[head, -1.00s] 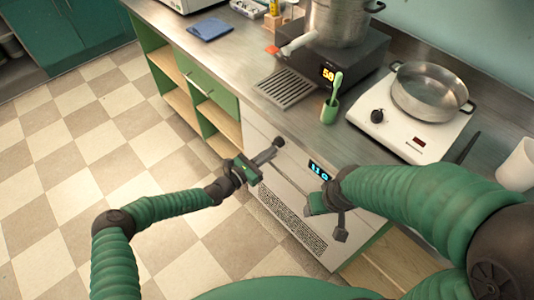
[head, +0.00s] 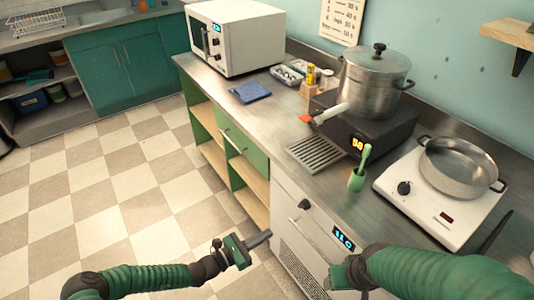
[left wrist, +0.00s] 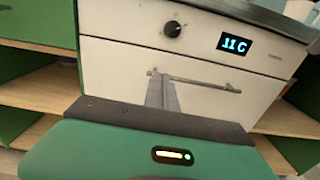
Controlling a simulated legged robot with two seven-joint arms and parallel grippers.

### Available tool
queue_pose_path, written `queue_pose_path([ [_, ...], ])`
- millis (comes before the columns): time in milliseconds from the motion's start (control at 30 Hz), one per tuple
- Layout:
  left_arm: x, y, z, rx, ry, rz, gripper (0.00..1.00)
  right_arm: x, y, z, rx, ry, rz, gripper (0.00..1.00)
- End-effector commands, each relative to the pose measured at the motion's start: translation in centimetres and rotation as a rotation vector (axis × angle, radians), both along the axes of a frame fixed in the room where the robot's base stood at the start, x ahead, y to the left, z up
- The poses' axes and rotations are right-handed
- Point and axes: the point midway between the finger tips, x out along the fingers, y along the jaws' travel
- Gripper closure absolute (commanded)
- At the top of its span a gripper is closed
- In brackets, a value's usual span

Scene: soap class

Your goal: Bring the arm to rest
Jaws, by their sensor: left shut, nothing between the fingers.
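My left gripper (head: 257,240) is in the lower middle of the head view, in front of the counter and above the tiled floor. Its fingers are shut with nothing between them. In the left wrist view its closed fingers (left wrist: 162,92) point at the white oven front (left wrist: 120,58); they overlap the oven's handle (left wrist: 205,83) in the picture, and I cannot tell whether they touch it. My right arm (head: 440,274) comes in from the lower right of the head view.
The checkered floor (head: 120,200) is clear at left.

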Motion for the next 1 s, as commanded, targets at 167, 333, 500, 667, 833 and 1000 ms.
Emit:
queue_pose_path([
  [167, -6.8, -2.7, 0.1, 0.282, -0.136, -0.332, 1.00, 0.0, 0.0, 0.0, 0.000, 0.000, 0.001, 0.35],
  [333, -15.9, 0.9, -0.9, 0.749, -0.350, -0.806, 1.00, 0.0, 0.0, 0.0, 0.000, 0.000, 0.001, 0.35],
  [500, -19.6, 9.1, 1.6, 1.184, -0.562, -1.151, 1.00, 0.0, 0.0, 0.0, 0.000, 0.000, 0.000, 0.35],
  [667, -20.4, 14.7, 5.8, 1.474, -0.724, -1.323, 1.00, 0.0, 0.0, 0.0, 0.000, 0.000, 0.000, 0.35],
  [833, -20.8, 18.1, 10.1, 1.685, -0.869, -1.410, 1.00, 0.0, 0.0, 0.0, 0.000, 0.000, 0.001, 0.35],
  [1000, -21.3, 19.7, 14.9, 1.831, -0.990, -1.445, 1.00, 0.0, 0.0, 1.7, 0.000, 0.001, 0.001, 0.35],
])
